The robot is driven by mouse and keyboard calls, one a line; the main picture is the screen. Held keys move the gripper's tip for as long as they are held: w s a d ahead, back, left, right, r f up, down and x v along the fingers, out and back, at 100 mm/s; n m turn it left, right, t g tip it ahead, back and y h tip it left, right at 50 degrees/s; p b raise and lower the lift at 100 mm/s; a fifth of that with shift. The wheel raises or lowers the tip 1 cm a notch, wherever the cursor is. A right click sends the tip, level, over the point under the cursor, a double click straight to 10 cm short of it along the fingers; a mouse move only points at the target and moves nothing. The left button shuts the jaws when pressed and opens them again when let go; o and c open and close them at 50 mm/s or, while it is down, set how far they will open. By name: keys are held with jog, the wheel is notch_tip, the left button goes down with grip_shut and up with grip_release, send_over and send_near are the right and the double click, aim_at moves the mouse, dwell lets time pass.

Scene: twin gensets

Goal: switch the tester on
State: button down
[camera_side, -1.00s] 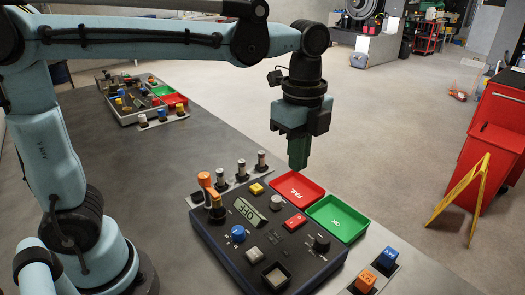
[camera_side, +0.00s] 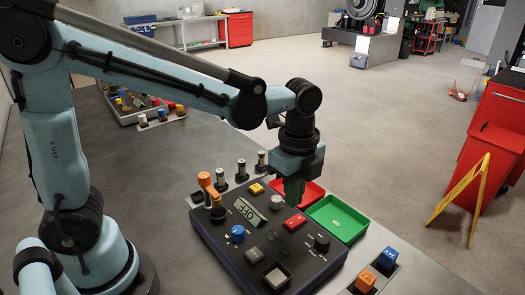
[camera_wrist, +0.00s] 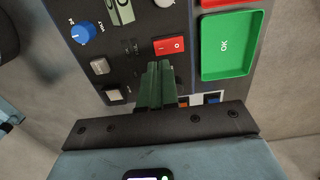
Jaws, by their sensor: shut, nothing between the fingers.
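The tester (camera_side: 262,243) is a dark box on the bench, and its tilted display (camera_side: 249,210) reads OFF. A red rocker switch (camera_side: 294,222) sits on its top face; in the wrist view the switch (camera_wrist: 169,46) shows I and O marks. My gripper (camera_side: 294,203) points down just above the tester, its green fingers shut and empty. In the side view the fingertips appear just behind the red switch. In the wrist view my gripper (camera_wrist: 160,66) appears just below the switch. I cannot tell whether they touch the panel.
The tester also has a blue knob (camera_side: 238,233), a black knob (camera_side: 322,242), a grey knob (camera_side: 277,202) and a yellow button (camera_side: 256,188). A green OK tray (camera_side: 338,218) and a red tray (camera_side: 312,190) lie beside it. Blue and orange blocks (camera_side: 387,257) stand at the right.

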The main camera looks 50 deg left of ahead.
aim_at(291, 224)
jog(key=shift+f, duration=2.75)
jog(key=shift+s+f, duration=0.1)
jog(key=shift+f, duration=0.05)
jog(key=shift+w, duration=0.2)
jog(key=shift+w+r, duration=0.25)
jog(key=shift+w, duration=0.35)
jog(key=shift+r, duration=0.1)
notch_tip(291, 224, up, 14)
jog(key=s, duration=0.2)
